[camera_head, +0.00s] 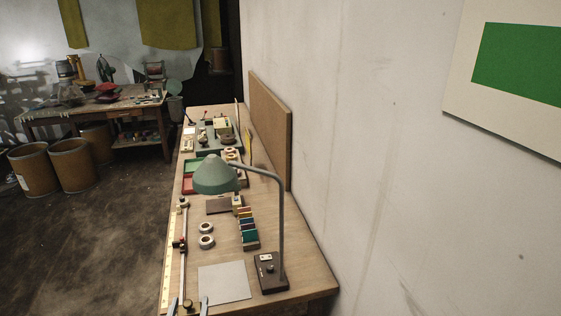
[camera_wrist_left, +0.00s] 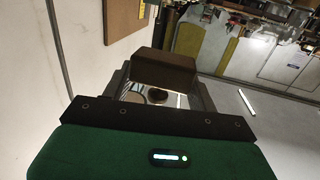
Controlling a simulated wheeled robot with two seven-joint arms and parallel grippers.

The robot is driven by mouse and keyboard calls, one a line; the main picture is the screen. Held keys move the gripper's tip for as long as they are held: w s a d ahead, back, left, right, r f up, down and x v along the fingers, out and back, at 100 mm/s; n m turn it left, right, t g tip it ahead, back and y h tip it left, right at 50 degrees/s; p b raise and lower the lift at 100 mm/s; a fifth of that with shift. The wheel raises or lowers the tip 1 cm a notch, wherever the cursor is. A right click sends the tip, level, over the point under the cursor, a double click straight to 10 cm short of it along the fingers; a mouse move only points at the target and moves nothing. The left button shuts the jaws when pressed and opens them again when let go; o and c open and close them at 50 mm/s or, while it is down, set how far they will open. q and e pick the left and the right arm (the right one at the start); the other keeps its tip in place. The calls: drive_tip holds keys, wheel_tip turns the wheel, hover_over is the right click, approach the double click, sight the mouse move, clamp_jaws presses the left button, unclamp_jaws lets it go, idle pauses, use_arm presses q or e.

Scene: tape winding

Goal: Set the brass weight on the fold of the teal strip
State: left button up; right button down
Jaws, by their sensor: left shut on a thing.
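My left gripper (camera_head: 188,304) is at the near left end of the bench, cut off by the bottom edge of the head view. A teal piece (camera_head: 250,237) lies at the near end of a row of coloured pieces; I cannot make out a fold. My right gripper is out of view.
A green desk lamp (camera_head: 215,178) arches over the bench from its dark base (camera_head: 270,272). A grey sheet (camera_head: 224,282) lies nearby. The wall bounds the right side.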

use_arm(q)
drive_tip(key=s+d+r+m+h, duration=0.1)
drive_tip(key=s+r, duration=0.5)
drive_tip(key=s, duration=0.3)
drive_tip(key=shift+d+h, duration=0.3)
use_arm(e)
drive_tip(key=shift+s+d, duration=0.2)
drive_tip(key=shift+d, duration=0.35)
use_arm(q)
drive_tip(key=shift+w, duration=0.1)
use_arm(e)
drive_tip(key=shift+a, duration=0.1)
